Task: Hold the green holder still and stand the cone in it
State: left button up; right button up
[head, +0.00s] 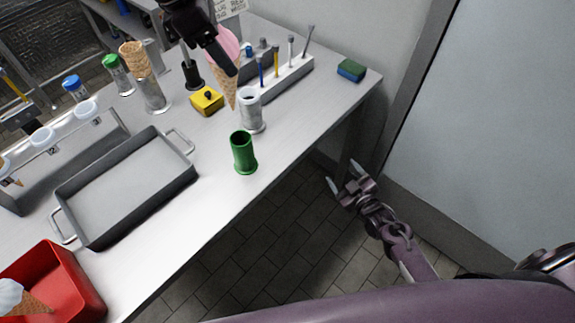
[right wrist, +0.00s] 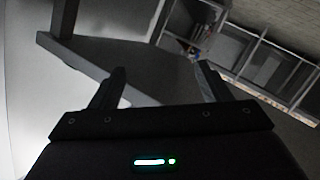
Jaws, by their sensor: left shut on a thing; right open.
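The green holder (head: 243,153) stands upright and open-topped near the table's front edge. No gripper touches it. My left gripper (head: 226,62) comes in from the top and is shut on the cone (head: 228,92), a waffle cone with a pink scoop. The cone hangs point down behind the grey cylinder, up and left of the green holder; the gripper hides part of it. My right gripper (head: 350,182) is open and empty, out beyond the table's front edge, right of the green holder. Its spread fingers also show in the right wrist view (right wrist: 160,85).
A grey cylinder (head: 251,112) stands close behind the green holder. A grey tray (head: 128,190) with handles lies to the left, a red bin (head: 62,280) at lower left. A yellow block (head: 206,101) and a tool rack (head: 287,78) stand behind. Bare tabletop lies around the holder.

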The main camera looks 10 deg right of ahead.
jog(key=w+a+r+n+t+y, duration=0.1)
jog(key=w+r+n+t+y, duration=0.15)
jog(key=r, duration=0.75)
jog(key=g+y, duration=0.6)
jog(key=y, duration=0.3)
send_near(252, 153)
jog(key=shift+h, duration=0.25)
jog(key=x, duration=1.2)
jog(key=shift+w+a+r, duration=0.1)
jog(key=shift+a+r, duration=0.15)
jog(key=shift+r, duration=0.05)
jog(key=c, duration=1.2)
jog(key=o, duration=1)
jog(key=shift+c, duration=0.2)
